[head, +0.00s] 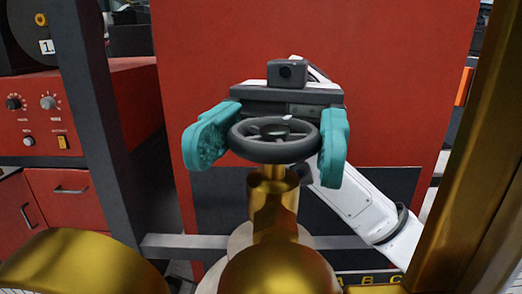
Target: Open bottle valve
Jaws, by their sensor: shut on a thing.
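The bottle valve has a dark round handwheel (274,153) on a brass stem (273,195), above a rounded brass bottle top (277,268) in the lower middle of the head view. My gripper (272,143) has two teal fingers, one on the left and one on the right of the handwheel. The fingers are shut on the wheel's rim from both sides. The wheel lies roughly level. A small white mark shows on the far side of its rim. The far inner faces of the fingers are partly hidden.
A brass rounded shape (85,262) stands at the lower left, and a brass post (468,170) rises on the right. A dark grey upright (100,130) stands left of the valve. A red control panel (80,105) with knobs and a red cabinet (210,60) stand behind.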

